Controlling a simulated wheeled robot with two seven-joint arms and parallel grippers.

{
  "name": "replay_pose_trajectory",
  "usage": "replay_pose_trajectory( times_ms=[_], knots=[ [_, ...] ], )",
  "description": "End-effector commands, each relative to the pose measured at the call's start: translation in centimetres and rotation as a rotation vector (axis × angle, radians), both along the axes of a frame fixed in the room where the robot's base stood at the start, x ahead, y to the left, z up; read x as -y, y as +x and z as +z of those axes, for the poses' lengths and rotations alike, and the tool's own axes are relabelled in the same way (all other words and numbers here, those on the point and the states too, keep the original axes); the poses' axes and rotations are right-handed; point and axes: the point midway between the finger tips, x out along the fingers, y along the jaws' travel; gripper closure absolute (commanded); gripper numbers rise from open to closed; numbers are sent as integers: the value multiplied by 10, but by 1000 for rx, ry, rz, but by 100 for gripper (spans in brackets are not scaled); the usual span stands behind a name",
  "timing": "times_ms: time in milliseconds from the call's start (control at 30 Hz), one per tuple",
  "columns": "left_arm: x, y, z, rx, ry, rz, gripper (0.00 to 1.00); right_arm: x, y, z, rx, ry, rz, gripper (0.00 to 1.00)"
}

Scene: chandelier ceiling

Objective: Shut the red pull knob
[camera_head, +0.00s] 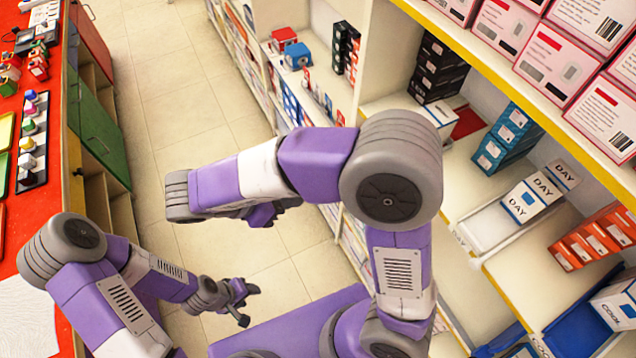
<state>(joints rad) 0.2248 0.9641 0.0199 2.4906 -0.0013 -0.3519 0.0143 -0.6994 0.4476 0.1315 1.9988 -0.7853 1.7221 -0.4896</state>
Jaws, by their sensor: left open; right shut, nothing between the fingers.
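A black panel (33,172) with a row of small coloured knobs lies on the red counter at the left. My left gripper (249,305) is open and empty above the floor, right of the counter and well apart from the panel. My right gripper (275,211) is shut with nothing in it, above the aisle floor and far from the knobs. My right arm crosses the middle of the view.
The red counter (50,120) runs along the left, with a green cabinet door (98,135) below. Small red devices (38,66) stand behind the panel. Shelves with boxes (520,200) fill the right side. The tiled aisle (180,95) between them is clear.

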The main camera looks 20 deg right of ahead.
Motion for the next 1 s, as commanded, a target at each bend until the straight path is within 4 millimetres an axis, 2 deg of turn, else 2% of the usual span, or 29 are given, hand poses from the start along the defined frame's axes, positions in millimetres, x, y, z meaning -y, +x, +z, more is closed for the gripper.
replay_pose_trajectory(
  times_ms=[500,700,1000],
  knots=[
    [0,0,-3,-1,0,0,49,74,4,-68,-7,-2,-7,100],
    [0,0,3,-1,0,0,49,102,7,-64,-3,2,-7,100],
    [0,0,3,0,0,0,49,111,8,-65,-3,1,-4,100]
  ],
)
